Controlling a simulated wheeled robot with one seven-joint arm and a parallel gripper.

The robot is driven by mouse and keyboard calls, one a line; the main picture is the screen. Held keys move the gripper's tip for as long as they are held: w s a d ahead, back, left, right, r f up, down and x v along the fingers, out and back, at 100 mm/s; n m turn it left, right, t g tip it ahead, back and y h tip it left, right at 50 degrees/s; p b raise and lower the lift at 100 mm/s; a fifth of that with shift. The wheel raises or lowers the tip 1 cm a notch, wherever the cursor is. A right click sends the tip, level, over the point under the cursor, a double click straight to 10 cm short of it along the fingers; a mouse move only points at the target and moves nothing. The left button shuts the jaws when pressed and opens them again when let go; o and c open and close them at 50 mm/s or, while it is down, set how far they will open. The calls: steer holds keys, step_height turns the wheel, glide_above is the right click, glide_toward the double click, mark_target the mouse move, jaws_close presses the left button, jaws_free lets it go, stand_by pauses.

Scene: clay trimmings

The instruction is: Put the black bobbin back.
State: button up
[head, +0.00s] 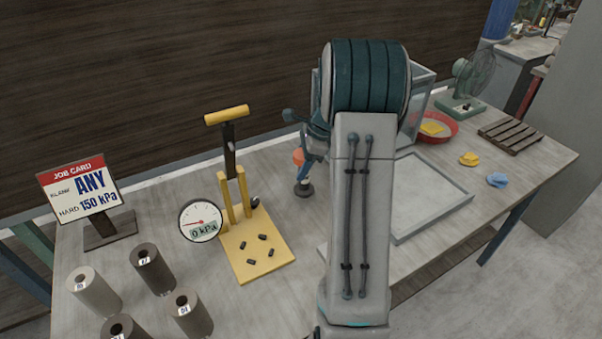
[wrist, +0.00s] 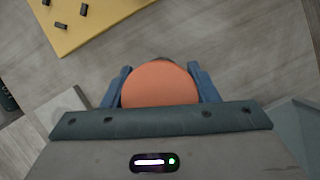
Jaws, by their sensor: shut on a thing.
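My gripper (head: 302,160) is at the middle of the table, right of the yellow press. It is shut on an orange-topped thing (head: 298,156) with a dark round foot (head: 304,190) below. In the wrist view its round orange top (wrist: 160,84) fills the space between the fingers. I cannot tell whether the foot touches the table. No thing is plainly a black bobbin. Several cylinders with holes in their tops stand at the front left: a dark one (head: 153,269), a pale one (head: 94,291), a grey-brown one (head: 190,313) and another dark one, cut by the frame edge.
The yellow press (head: 267,262) has small black pegs on its base and a gauge (head: 200,222) reading 0 kPa. A job card (head: 79,190) stands at left. A grey tray (head: 437,222), red bowl (head: 447,138), fan (head: 470,80) and wooden rack (head: 510,134) are at right.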

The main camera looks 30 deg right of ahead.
mark_target(304, 189)
steer(key=shift+f, duration=2)
steer(key=shift+f, duration=0.15)
steer(key=o, duration=1.2)
